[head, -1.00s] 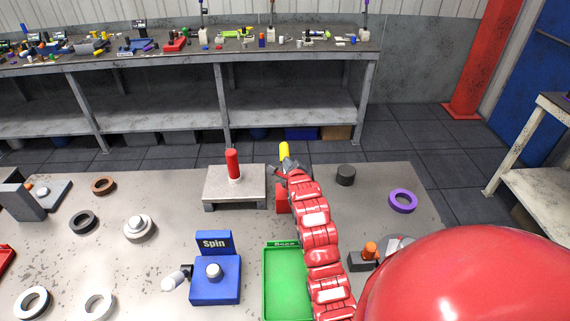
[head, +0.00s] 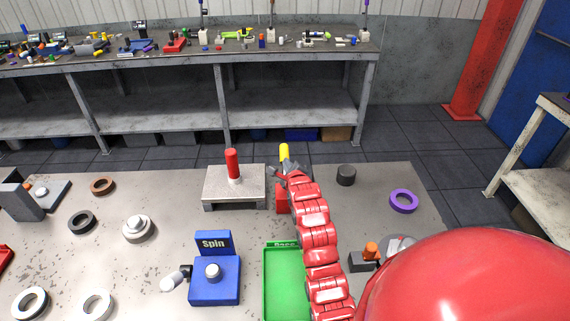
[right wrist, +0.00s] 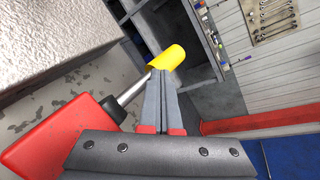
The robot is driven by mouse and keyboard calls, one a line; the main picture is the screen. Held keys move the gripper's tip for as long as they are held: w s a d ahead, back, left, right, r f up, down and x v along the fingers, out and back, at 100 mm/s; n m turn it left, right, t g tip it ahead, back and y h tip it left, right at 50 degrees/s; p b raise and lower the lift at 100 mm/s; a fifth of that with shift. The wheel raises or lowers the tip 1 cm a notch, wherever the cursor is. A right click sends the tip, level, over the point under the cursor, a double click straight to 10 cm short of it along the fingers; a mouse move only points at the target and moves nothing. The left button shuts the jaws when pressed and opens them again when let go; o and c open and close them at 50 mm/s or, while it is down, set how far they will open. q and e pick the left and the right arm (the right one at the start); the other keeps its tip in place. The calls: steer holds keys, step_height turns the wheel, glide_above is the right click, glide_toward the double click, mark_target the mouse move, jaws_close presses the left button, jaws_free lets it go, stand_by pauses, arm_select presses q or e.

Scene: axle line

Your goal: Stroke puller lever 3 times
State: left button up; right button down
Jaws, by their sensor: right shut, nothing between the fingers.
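The puller lever has a yellow grip (head: 284,151), which stands up at the far edge of the table, above a red base (head: 282,200). In the right wrist view the yellow grip (right wrist: 167,57) sits on a slanted metal rod (right wrist: 131,91) that comes out of the red base (right wrist: 58,138). My right gripper (head: 283,168) is shut and empty. In the right wrist view its closed fingertips (right wrist: 160,76) are close below the yellow grip, beside the rod. I cannot tell whether they touch it. My arm hides part of the red base. My left gripper is not in view.
A grey stand (head: 216,190) with a red post (head: 232,164) is left of the lever. A green tray (head: 282,285) and a blue Spin device (head: 214,285) are nearer. A black cylinder (head: 346,175) and a purple ring (head: 403,201) lie to the right.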

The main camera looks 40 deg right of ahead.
steer(key=shift+w+d+f+b, duration=0.1)
steer(key=shift+w+f+b, duration=0.1)
steer(key=shift+f+b, duration=0.25)
steer(key=shift+w+d+f+b, duration=0.1)
steer(key=shift+w+f+b, duration=0.1)
steer(key=shift+f, duration=0.45)
stand_by(1.2)
steer(key=shift+r, duration=0.1)
steer(key=shift+s+a+r+p, duration=0.2)
steer(key=shift+r+p, duration=0.1)
steer(key=shift+r, duration=0.35)
steer(key=shift+s+a+r+p, duration=0.15)
steer(key=shift+s+r+p, duration=0.15)
steer(key=shift+r, duration=0.4)
steer(key=shift+s+a+r+p, duration=0.15)
steer(key=shift+s+r, duration=0.2)
steer(key=shift+r, duration=0.35)
steer(key=r, duration=0.1)
steer(key=s+r+p, duration=0.1)
steer(key=r, duration=0.1)
steer(key=s+a+r, duration=0.1)
steer(key=shift+a+r, duration=0.1)
steer(key=shift+r, duration=0.15)
steer(key=shift+f, duration=0.1)
